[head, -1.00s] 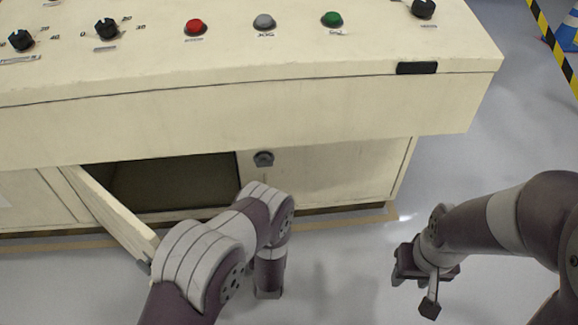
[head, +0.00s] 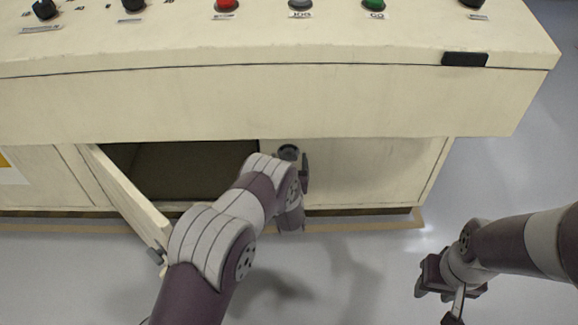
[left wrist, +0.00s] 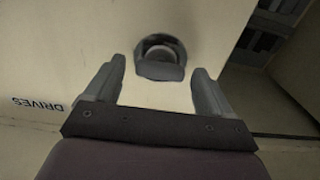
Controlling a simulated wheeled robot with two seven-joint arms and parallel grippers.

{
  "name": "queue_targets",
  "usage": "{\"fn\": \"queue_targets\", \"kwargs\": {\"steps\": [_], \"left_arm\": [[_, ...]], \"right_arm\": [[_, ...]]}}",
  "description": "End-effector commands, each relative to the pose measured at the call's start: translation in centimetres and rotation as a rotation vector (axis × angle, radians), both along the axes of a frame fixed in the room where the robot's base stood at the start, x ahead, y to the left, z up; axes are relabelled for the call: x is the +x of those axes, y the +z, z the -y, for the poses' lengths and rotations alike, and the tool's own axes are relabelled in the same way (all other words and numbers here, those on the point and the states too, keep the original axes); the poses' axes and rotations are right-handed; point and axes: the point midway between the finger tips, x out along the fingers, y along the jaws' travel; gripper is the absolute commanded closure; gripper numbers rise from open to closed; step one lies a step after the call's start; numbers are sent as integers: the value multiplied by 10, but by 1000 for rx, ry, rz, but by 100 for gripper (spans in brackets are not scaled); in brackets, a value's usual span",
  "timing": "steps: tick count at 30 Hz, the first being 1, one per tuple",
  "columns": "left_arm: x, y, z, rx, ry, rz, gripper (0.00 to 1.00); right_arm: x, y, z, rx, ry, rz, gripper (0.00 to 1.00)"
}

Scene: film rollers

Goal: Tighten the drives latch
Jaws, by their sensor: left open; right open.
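The drives latch (head: 288,152) is a dark round knob on the pale cabinet front, right of the open compartment. It also shows in the left wrist view (left wrist: 160,58), with a DRIVES label (left wrist: 36,104) upside down at left. My left gripper (left wrist: 158,80) is open, its two fingers pointing at the cabinet on either side of the latch's lower part in that view. I cannot tell whether they touch it. In the head view my left gripper (head: 303,168) is partly hidden by its arm. My right gripper (head: 447,295) is open and empty, low over the floor at right.
A cabinet door (head: 130,200) hangs open at left of the dark compartment (head: 190,168). The console's overhanging front (head: 300,103) is just above the latch. Red, grey and green buttons sit on top. The floor (head: 350,270) between the arms is clear.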

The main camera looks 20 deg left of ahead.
Motion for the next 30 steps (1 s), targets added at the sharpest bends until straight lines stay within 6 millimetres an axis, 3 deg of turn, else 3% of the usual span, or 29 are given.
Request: {"fn": "queue_targets", "kwargs": {"steps": [8, 12, 13, 23, 30], "left_arm": [[2, 1, -1, 0, 0, -1, 20], [2, 1, -1, 0, 0, -1, 66], [2, 1, 0, 0, 0, -1, 73], [2, 1, 0, 34, 0, -10, 73], [2, 2, 0, 168, 0, -49, 73]], "right_arm": [[0, 0, 0, 0, 0, 0, 57], [0, 0, 0, 0, 0, 0, 57], [0, 0, 0, 0, 0, 0, 57], [0, 2, 0, 0, 0, 0, 57], [0, 8, 0, 0, 0, 0, 57]]}}
